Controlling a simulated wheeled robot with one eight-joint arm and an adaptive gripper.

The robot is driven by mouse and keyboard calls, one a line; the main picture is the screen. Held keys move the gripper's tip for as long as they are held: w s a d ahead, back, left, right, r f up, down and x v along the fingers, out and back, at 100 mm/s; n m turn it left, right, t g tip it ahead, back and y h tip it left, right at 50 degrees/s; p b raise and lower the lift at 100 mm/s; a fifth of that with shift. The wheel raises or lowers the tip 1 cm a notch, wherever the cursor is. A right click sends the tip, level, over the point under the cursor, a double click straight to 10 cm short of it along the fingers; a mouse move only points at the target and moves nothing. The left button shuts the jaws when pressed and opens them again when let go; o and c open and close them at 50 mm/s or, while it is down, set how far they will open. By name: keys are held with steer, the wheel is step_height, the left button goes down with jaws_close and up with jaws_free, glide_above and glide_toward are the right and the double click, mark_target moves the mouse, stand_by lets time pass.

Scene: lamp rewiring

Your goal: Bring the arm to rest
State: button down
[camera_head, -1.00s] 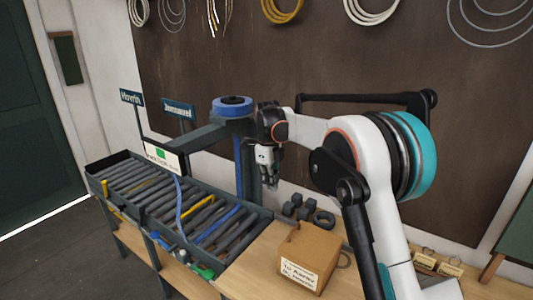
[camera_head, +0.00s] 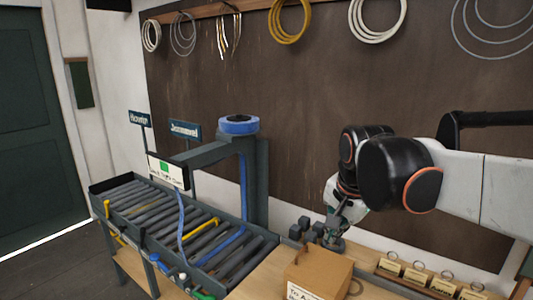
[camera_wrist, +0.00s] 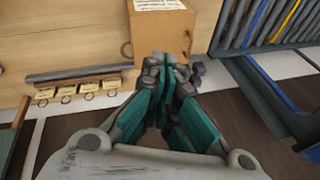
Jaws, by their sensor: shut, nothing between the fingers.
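My gripper (camera_head: 333,236) is shut and empty at the end of my white-and-black arm, right of the roller stand in the head view. It points down near the small dark blocks at the back of the bench. In the wrist view my gripper (camera_wrist: 166,64) shows its teal fingers together, with their tips in front of the cardboard box (camera_wrist: 158,35). I cannot tell how high the tips are above the bench.
The cardboard box (camera_head: 318,274) stands on the wooden bench. A tray with several tags and rings (camera_head: 415,278) lies to its right. The roller conveyor (camera_head: 160,212) and a dark post with a blue spool (camera_head: 239,125) stand left. Coils hang on the brown wall.

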steer(key=s+d+f+n+t+b, duration=0.3)
steer(key=s+f+n, duration=0.6)
steer(key=s, duration=0.8)
step_height(320, 180, down, 3)
steer(key=shift+d+r+n+b, duration=0.1)
steer(key=shift+d+n+b, duration=0.35)
steer(key=shift+d, duration=0.2)
